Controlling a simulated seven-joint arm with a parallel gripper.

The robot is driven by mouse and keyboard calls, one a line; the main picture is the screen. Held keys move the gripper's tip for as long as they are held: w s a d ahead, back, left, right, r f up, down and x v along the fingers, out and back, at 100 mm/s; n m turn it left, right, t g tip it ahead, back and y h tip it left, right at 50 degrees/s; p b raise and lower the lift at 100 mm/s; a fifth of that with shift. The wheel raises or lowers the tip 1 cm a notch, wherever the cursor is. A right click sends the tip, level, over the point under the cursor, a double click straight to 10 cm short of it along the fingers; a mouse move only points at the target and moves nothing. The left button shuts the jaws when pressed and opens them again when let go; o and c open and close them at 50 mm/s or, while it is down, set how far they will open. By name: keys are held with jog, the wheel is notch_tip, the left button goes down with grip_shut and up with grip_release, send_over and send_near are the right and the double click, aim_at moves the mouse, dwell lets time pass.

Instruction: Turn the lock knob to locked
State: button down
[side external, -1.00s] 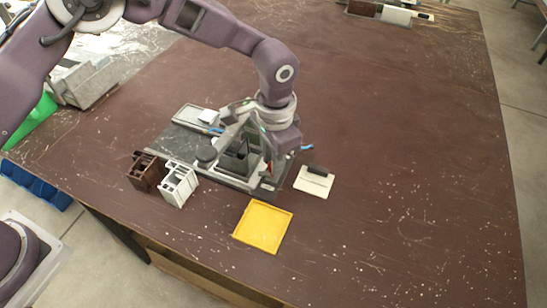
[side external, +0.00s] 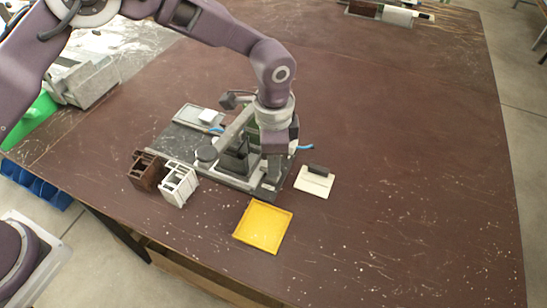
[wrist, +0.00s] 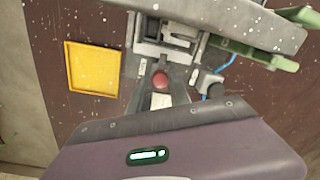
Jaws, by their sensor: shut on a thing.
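The clamp fixture (side external: 235,183) stands on the dark bench, with my gripper (side external: 273,180) pointing down at its right end. My gripper is shut on what appears to be the lock knob; in the side view the fingers hide the knob. In the wrist view a round red knob (wrist: 160,80) shows just beyond the edge of my gripper's housing, on a grey part of the fixture with a pale label. The fingertips are not clear there, so I cannot see the exact contact or read a lock marking.
A yellow tray (side external: 263,227) lies in front of the fixture. A white plate with a dark block (side external: 313,183) lies at its right. A brown profile block (side external: 143,172) and a white one (side external: 179,184) stand at the left. A blue cable (wrist: 228,63) runs nearby. The bench's right side is clear.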

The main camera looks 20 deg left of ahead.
jog(key=shift+r, duration=0.1)
jog(key=c, duration=1.2)
grip_release()
notch_tip(320, 180, up, 7)
jog(key=shift+s+f, duration=0.1)
